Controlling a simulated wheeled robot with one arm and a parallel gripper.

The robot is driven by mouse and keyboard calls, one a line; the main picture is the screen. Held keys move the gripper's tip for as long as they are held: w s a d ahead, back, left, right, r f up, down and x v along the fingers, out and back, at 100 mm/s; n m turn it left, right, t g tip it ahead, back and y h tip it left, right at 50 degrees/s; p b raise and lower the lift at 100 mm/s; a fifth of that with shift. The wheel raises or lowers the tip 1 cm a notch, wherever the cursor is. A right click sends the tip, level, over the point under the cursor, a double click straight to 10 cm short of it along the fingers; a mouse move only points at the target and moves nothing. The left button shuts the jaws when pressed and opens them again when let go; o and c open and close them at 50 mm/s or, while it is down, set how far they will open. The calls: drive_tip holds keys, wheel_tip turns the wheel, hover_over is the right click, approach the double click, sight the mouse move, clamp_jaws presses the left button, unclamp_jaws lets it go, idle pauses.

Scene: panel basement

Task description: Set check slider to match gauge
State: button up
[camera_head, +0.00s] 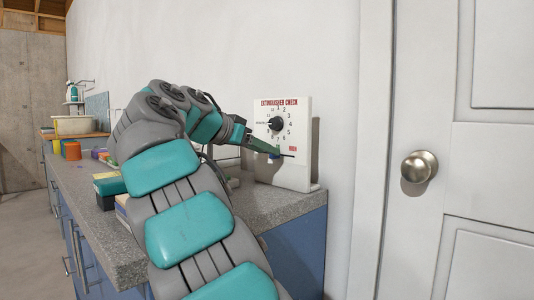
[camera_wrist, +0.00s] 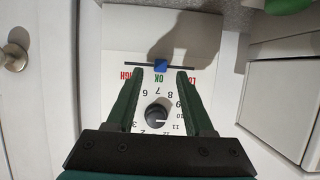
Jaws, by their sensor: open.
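The white panel (camera_head: 302,128), headed "EXTINGUISHER CHECK", stands upright at the counter's right end. It has a black knob (camera_head: 275,124) in a ring of numbers. In the wrist view, where the lettering is upside down, the knob's (camera_wrist: 156,115) white mark points right, near 10 and 11. The blue slider (camera_wrist: 160,66) sits in a dark horizontal slot, by the green "OK", between red "HIGH" and a partly hidden red "LO…" label. My gripper (camera_wrist: 161,74) is open, its fingertips on either side of the slider, apart from it. No separate gauge is seen.
A grey counter (camera_head: 112,224) on blue cabinets runs along the wall, with coloured boxes and containers on it. A white door with a round knob (camera_head: 419,167) is to the right. In the wrist view, a green object (camera_wrist: 288,5) shows at the upper right.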

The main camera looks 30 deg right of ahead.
drive_tip(key=shift+x, duration=1)
drive_tip(key=shift+f, duration=0.1)
clamp_jaws()
idle(0.6)
